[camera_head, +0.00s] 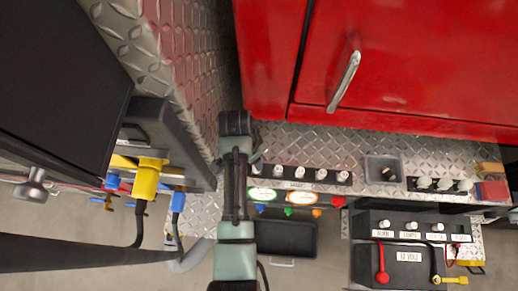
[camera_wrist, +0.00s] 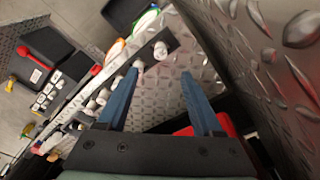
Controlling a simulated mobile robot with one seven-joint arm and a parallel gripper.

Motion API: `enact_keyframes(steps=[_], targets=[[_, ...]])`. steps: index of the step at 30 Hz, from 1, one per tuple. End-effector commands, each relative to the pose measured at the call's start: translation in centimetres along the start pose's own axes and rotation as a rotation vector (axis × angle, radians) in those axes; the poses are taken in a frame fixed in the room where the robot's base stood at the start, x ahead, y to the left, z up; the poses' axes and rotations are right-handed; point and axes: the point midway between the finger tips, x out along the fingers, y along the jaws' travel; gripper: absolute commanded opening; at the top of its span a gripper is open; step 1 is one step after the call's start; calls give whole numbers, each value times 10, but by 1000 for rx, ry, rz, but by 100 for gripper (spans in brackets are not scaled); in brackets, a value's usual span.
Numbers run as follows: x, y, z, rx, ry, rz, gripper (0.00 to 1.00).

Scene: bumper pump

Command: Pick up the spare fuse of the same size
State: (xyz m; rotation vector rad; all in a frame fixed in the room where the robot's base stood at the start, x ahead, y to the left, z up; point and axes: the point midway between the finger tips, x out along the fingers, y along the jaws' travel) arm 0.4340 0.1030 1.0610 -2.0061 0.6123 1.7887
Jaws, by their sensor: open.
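My gripper (camera_wrist: 160,74) is open in the wrist view. Its two blue fingers are apart with nothing between them, over the diamond-plate ledge. A black rack (camera_head: 300,175) with several white-topped cylinders, likely fuses, lies on the ledge just right of my arm in the head view; it also shows left of and beyond the fingers in the wrist view (camera_wrist: 148,52). A second rack (camera_head: 440,185) with several similar cylinders is farther right. A black box below it holds white-topped cylinders (camera_head: 411,226) above labels. Which one is the matching spare, and the label text, cannot be told.
A small grey tray (camera_head: 384,169) with a small item sits between the racks. A red cabinet (camera_head: 410,60) with a handle rises behind the ledge. A diamond-plate wall (camera_head: 185,60) is close on the left. A red-and-tan block (camera_head: 491,190) lies at the ledge's right end.

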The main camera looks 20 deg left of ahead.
Motion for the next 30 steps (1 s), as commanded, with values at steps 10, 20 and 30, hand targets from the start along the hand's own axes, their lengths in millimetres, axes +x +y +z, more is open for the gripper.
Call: enact_keyframes(steps=[10, 20, 30], targets=[[46, -2, -1, -2, 3, -5, 68], [74, -2, -2, -1, 4, -6, 68], [94, -1, -3, -2, 4, -6, 68]])
